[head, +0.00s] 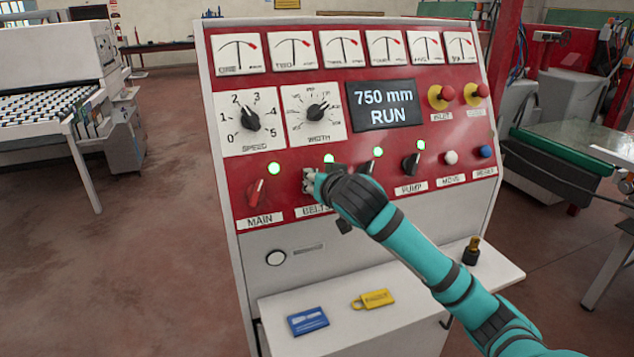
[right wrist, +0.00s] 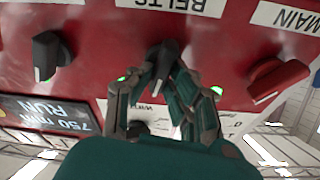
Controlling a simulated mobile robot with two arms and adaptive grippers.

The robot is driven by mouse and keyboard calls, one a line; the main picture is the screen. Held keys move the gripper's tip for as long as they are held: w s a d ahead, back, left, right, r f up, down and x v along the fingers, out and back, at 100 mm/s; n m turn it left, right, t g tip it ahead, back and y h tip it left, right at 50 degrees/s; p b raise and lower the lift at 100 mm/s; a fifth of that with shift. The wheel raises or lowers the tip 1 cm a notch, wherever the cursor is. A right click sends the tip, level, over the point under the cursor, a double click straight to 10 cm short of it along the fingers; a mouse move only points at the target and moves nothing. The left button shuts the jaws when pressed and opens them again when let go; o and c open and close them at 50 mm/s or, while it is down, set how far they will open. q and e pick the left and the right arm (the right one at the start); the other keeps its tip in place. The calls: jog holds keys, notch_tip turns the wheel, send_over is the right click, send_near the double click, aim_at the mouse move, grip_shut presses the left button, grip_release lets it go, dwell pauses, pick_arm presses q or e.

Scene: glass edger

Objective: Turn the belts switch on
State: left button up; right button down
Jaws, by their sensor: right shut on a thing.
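The belts switch is a black knob (right wrist: 168,57) on the red panel, by the "BELTS" label (right wrist: 175,4) in the right wrist view, which shows the panel upside down. My right gripper (head: 311,182) is at this switch in the head view and hides most of it. In the right wrist view the fingers of my right gripper (right wrist: 166,76) are shut on the knob, one on each side. A green lamp (head: 329,158) is lit above the belts switch. My left gripper is not in view.
The red main switch (head: 256,191) is left of the belts switch; the black pump switch (head: 411,163) is to the right. Several green lamps are lit. The display (head: 384,105) reads "750 mm RUN". A blue card (head: 307,321) and yellow padlock (head: 373,299) lie on the shelf (head: 345,327).

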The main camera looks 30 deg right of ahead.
jog(key=shift+f+m+h+p, duration=0.1)
jog(key=shift+m+h+p, duration=0.25)
jog(key=shift+m, duration=1.85)
jog(key=c, duration=1.3)
grip_release()
jog(key=shift+d, duration=0.1)
jog(key=v, duration=1.2)
jog(key=shift+w, duration=0.1)
